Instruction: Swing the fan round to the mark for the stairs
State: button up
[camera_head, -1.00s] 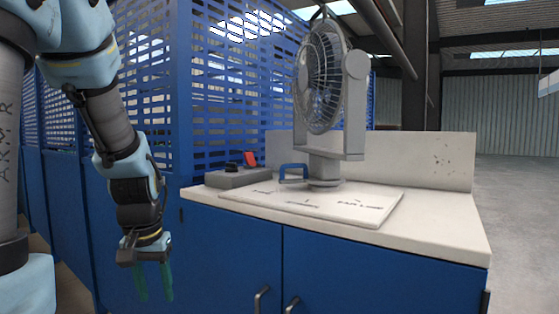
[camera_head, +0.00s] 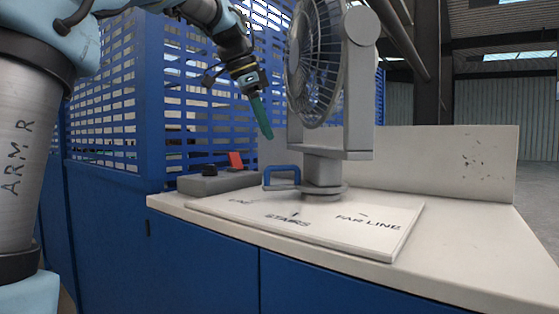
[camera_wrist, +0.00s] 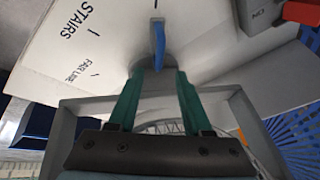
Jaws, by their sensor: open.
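The grey fan (camera_head: 318,60) stands in a fork on a short post with a round foot. Its blue handle (camera_head: 282,170) sticks out to the left at the foot. The STAIRS mark (camera_head: 287,220) is on the white board (camera_head: 330,235), right of where the handle points. In the wrist view, the handle (camera_wrist: 158,45) points toward another tick, with STAIRS (camera_wrist: 75,20) off to the left. My gripper (camera_head: 262,120), with green fingers, is above and left of the handle. In the wrist view my gripper (camera_wrist: 161,75) is open, the handle showing beyond and between its fingertips, apparently not held.
A FAR LINE mark (camera_head: 368,222) lies right of STAIRS; a left label (camera_head: 241,202) is hard to read. A grey box (camera_head: 215,180) with a black knob and red switch (camera_head: 236,160) stands left of the fan. A blue slatted screen (camera_head: 205,100) stands behind my arm.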

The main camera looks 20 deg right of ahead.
aim_at(277, 167)
jog(key=x, duration=0.8)
jog(key=shift+d+f, duration=0.15)
jog(key=shift+f, duration=0.1)
jog(key=shift+c, duration=0.4)
grip_shut()
dwell(0.6)
